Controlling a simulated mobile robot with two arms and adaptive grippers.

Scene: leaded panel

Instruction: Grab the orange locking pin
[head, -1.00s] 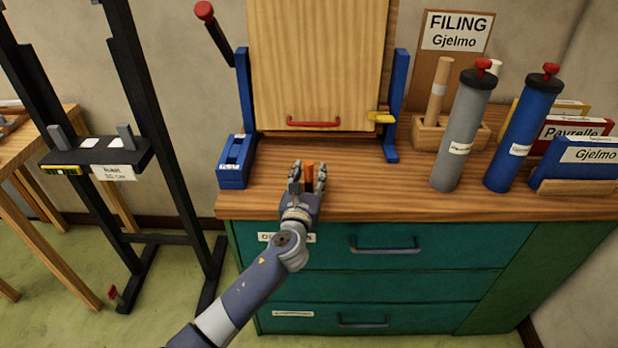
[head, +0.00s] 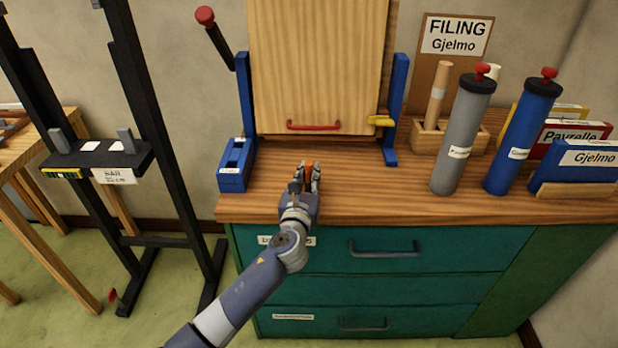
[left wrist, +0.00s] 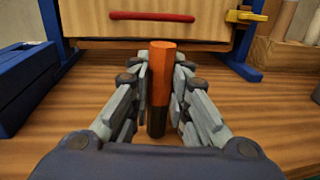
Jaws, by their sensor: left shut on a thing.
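The orange locking pin (left wrist: 161,75) stands upright on the wooden cabinet top in the left wrist view, with an orange upper part and a dark lower part. My left gripper (left wrist: 160,98) is shut on it, one finger on each side. In the head view my left gripper (head: 305,180) is over the front part of the top and hides most of the pin, leaving only a little orange between the fingers. My right gripper is not in view.
A wooden panel with a red handle (head: 314,126) stands behind in a blue frame (head: 246,105). A blue box (head: 236,165) is to the left. A grey cylinder (head: 463,135) and a blue cylinder (head: 523,135) stand to the right. The wooden top (head: 385,195) is clear between.

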